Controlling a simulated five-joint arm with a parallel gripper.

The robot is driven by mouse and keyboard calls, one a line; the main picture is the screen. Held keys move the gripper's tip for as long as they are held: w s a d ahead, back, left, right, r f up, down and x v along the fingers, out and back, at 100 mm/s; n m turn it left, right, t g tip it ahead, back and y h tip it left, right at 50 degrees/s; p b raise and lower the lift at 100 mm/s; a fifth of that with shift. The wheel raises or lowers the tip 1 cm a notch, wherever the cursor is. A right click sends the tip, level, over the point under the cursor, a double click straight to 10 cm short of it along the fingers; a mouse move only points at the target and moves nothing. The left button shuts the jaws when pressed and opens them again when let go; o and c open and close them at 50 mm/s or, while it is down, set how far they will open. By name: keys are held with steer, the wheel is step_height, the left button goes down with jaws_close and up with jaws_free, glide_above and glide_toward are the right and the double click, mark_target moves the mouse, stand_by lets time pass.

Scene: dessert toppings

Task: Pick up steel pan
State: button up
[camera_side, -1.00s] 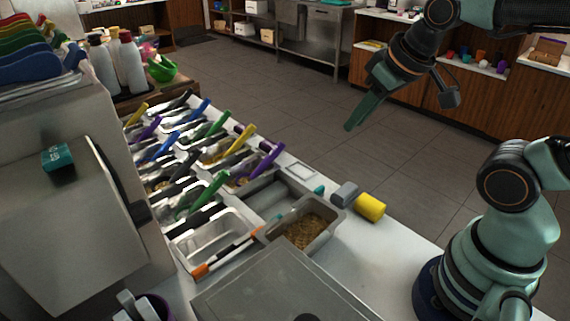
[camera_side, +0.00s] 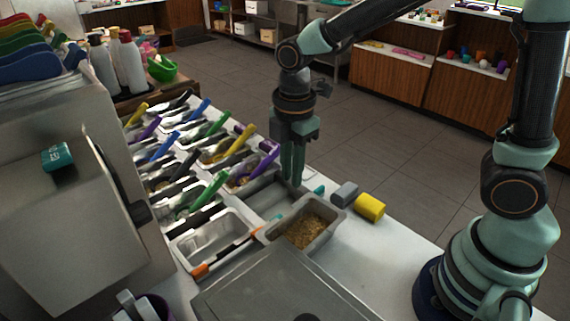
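A steel pan (camera_side: 322,240) with brown crumbs in it sits at the front right end of the topping rows. An empty steel pan (camera_side: 209,238) sits to its left. Another empty steel compartment (camera_side: 268,198) lies just behind the crumb pan. My gripper (camera_side: 293,183) points straight down near the far right edge of that compartment, behind the crumb pan. It appears to hold nothing. Its two fingers look close together from this side, so I cannot tell whether they are open or shut.
A grey block (camera_side: 345,194) and a yellow cylinder (camera_side: 369,207) lie on the white counter right of the pans. A steel lid (camera_side: 275,290) is in the foreground. Several coloured handles stick up at left.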

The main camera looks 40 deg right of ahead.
steer(key=f, duration=0.1)
glide_above(288, 215)
step_height(288, 215, down, 6)
steer(key=shift+n, duration=0.3)
steer(key=shift+f, duration=2.85)
jaws_close()
